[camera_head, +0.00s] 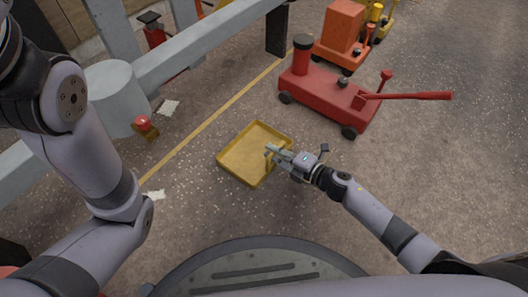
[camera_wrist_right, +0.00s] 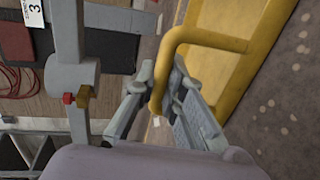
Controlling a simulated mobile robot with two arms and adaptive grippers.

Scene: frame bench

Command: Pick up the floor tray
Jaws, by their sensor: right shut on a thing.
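The yellow floor tray (camera_head: 240,160) is a shallow rectangular tray in the middle of the head view. It looks tilted in the right wrist view (camera_wrist_right: 248,55), but I cannot tell how far it is from the floor. My right gripper (camera_head: 271,152) is at the tray's right side. In the right wrist view its fingers (camera_wrist_right: 160,95) are shut on the tray's yellow bar handle (camera_wrist_right: 205,38). My left arm enters from the left of the head view, but its gripper is out of view.
A red wheeled machine (camera_head: 325,97) stands behind and right of the tray, with an orange one (camera_head: 342,35) beyond. A grey frame beam (camera_head: 205,50) crosses the upper left. A small red-topped object (camera_head: 145,127) lies left. The floor on the right is clear.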

